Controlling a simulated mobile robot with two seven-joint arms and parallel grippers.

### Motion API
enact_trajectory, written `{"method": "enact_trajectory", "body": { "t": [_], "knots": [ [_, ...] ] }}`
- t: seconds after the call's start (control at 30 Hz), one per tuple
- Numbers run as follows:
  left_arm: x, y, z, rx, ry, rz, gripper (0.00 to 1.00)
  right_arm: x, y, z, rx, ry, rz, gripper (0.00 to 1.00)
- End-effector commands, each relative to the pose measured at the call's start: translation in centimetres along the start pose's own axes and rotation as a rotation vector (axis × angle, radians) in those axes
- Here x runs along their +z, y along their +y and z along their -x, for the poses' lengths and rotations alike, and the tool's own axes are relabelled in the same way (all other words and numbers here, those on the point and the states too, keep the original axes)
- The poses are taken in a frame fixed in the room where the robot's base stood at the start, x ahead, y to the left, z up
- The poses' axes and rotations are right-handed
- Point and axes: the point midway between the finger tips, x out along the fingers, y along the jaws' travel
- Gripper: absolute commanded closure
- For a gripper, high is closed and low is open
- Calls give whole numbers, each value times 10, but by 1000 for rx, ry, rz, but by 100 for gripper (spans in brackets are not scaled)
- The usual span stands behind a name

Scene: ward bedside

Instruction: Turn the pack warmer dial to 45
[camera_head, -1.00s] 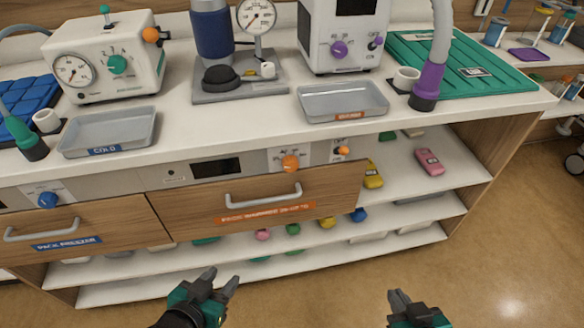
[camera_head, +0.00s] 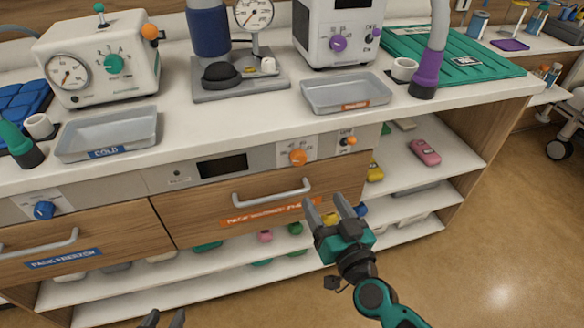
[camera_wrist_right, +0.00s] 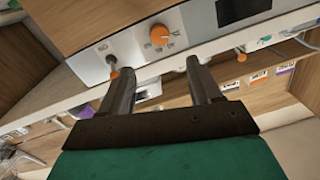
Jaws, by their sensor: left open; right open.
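The pack warmer is the wooden drawer (camera_head: 258,205) with an orange label, under a grey panel with a dark display. Its orange dial (camera_head: 298,157) sits on that panel, right of the display. The dial also shows in the right wrist view (camera_wrist_right: 159,34), beyond the fingers; its exact setting is too small to read. My right gripper (camera_head: 330,208) is open and empty in front of the drawer's right part, below the dial and apart from it. Its fingers (camera_wrist_right: 160,85) also show in the wrist view. My left gripper (camera_head: 163,318) is at the bottom edge, only its fingertips visible, apart and empty.
A smaller orange knob (camera_head: 349,141) sits right of the dial. The drawer handle (camera_head: 272,193) juts out below the panel. A blue dial (camera_head: 44,210) is on the pack freezer at left. Metal trays (camera_head: 345,105) and devices stand on the counter above. The floor in front is clear.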

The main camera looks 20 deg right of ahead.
Motion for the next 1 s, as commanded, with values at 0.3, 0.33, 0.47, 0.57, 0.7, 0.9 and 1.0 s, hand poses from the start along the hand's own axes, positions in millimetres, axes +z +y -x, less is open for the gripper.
{"method": "enact_trajectory", "body": {
  "t": [0.3,0.33,0.47,0.57,0.7,0.9,1.0],
  "knots": [
    [1,0,-2,0,0,0,57,-1,0,-60,-1,4,-1,37],
    [2,0,-3,0,-1,0,57,-1,0,-66,-1,4,0,37],
    [5,0,-4,1,-8,2,57,-1,-1,-89,-2,3,-2,37],
    [7,0,-5,2,-10,2,57,0,-1,-103,-2,2,0,37],
    [7,1,-6,3,-8,4,57,0,-1,-115,-2,1,0,37],
    [5,2,-6,5,-5,4,57,0,-1,-120,-3,0,-1,37],
    [4,2,-6,5,-4,4,57,-1,-1,-120,-3,0,-1,37]
  ]
}}
